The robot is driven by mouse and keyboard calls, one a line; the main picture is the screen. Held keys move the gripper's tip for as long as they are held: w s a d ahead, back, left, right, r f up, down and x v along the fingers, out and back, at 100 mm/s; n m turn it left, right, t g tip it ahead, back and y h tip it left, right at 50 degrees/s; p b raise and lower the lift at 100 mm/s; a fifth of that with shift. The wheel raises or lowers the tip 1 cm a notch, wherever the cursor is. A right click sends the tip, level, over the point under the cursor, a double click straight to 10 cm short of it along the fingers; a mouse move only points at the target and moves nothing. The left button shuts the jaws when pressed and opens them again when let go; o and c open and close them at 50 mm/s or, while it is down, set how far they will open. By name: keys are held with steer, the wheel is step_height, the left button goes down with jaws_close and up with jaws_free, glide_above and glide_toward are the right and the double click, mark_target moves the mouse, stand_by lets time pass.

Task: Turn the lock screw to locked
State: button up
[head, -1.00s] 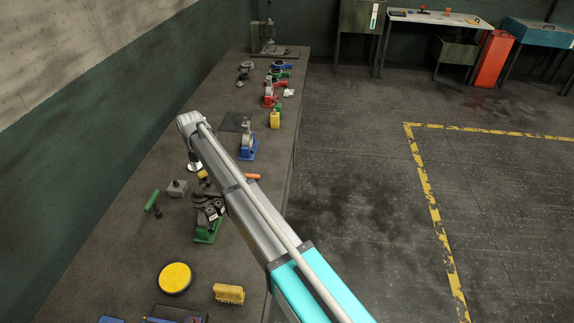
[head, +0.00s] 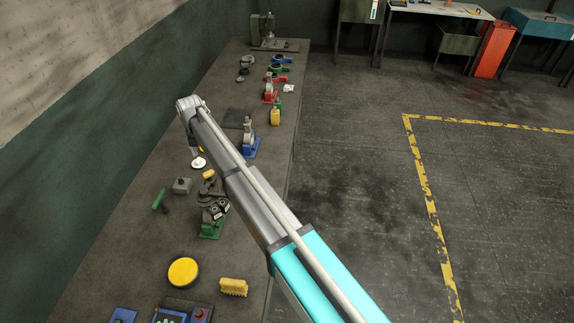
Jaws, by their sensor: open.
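A valve casting on a green base (head: 212,229) stands on the bench under my arm. My gripper (head: 215,210) appears as dark fingers with pale pads at the top of this casting, partly behind my forearm. It is open. I cannot tell whether the fingers touch the casting or stand just above it. The lock screw cannot be made out; it is too small or hidden by the gripper. Other valve castings stand farther along the bench, one on a blue base (head: 251,148) and one on a red base (head: 270,93).
A grey block (head: 182,186) and green-handled tool (head: 159,199) lie left. A yellow bottle (head: 275,116) stands beyond. The floor to the right is open.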

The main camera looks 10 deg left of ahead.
step_height(320, 180, up, 4)
steer(key=p, duration=0.4)
glide_above(208, 172)
steer(key=d+f+m+b, duration=0.2)
steer(key=d+m, duration=0.3)
steer(key=d, duration=0.5)
steer(key=w+d+f+m+b, duration=0.1)
steer(key=d+f+m+b, duration=0.2)
steer(key=d, duration=0.7)
steer(key=w+d+f+m+b, duration=0.1)
steer(key=d+f+m+b, duration=0.2)
steer(key=d+m, duration=0.3)
steer(key=d+b, duration=0.1)
steer(key=d, duration=0.3)
steer(key=shift+f+m, duration=0.2)
steer(key=shift+m, duration=0.2)
steer(key=shift+w+a, duration=0.1)
steer(key=s+a+r+n+p, duration=0.1)
steer(key=a+r+n+p, duration=0.2)
steer(key=a, duration=1.2)
steer(key=s+a+r+n+p, duration=0.1)
steer(key=a+r+p, duration=0.4)
steer(key=a, duration=1)
steer(key=shift+s+r+n, duration=0.15)
steer(key=shift+n, duration=0.75)
step_height(208, 172, down, 14)
steer(key=b, duration=1.3)
steer(key=shift+r, duration=0.1)
